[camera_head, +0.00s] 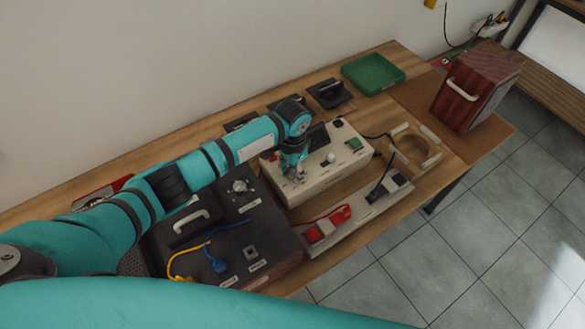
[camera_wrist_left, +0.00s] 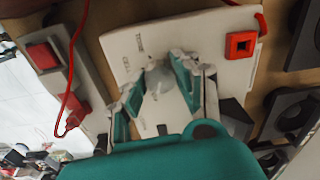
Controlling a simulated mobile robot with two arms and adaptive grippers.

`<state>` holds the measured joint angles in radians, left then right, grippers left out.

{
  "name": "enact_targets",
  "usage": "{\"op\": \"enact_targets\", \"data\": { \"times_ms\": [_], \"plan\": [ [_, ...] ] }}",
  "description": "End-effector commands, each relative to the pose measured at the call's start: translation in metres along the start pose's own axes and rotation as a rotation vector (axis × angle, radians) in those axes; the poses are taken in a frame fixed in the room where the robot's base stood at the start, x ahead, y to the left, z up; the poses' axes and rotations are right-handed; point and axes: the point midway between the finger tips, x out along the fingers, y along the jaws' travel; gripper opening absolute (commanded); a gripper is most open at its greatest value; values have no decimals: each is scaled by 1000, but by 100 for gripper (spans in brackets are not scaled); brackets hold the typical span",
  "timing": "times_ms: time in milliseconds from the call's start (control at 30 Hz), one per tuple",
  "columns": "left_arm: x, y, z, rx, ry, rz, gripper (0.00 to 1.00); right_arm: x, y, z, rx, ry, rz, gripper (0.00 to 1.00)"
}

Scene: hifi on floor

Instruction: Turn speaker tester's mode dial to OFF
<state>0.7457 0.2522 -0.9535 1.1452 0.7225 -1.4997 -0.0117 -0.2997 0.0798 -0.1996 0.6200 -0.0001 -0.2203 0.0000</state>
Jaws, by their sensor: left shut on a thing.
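The speaker tester (camera_head: 318,178) is a cream box on the workbench, with a dark screen, a pale knob (camera_head: 330,158) and a green switch (camera_head: 354,143) on its top. My left gripper (camera_head: 291,174) reaches down onto its left end. In the left wrist view, my left gripper (camera_wrist_left: 157,80) has its fingers closed on a pale round dial (camera_wrist_left: 156,76), which I take for the mode dial. Small print lies beside the dial on the panel (camera_wrist_left: 122,48), too small to read. The dial's pointer is hidden by the fingers. My right gripper is not in view.
A black-topped box (camera_head: 230,235) with yellow and blue cables stands at the near left. A grey rail (camera_head: 355,215) with red and black plugs lies in front of the tester. A green tray (camera_head: 372,73) and wooden speaker (camera_head: 474,90) are at the far right.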

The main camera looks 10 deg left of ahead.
Motion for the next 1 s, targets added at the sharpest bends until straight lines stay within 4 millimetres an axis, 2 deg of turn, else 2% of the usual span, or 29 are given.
{"op": "enact_targets", "data": {
  "times_ms": [200,233,400,667,767,867,1000],
  "plan": [
    [-2,-1,-1,-2,4,-2,0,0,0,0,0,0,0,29],
    [-2,-1,-1,-2,4,-2,32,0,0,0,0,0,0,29],
    [-1,-1,-1,-1,3,-2,53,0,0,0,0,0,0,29],
    [-1,0,0,0,2,-1,53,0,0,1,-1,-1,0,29],
    [-7,-1,-1,1,3,-1,53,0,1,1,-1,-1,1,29],
    [-21,-1,-1,1,5,-1,53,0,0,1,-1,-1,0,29],
    [-50,-1,-2,1,7,-2,53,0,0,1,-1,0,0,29]
  ]
}}
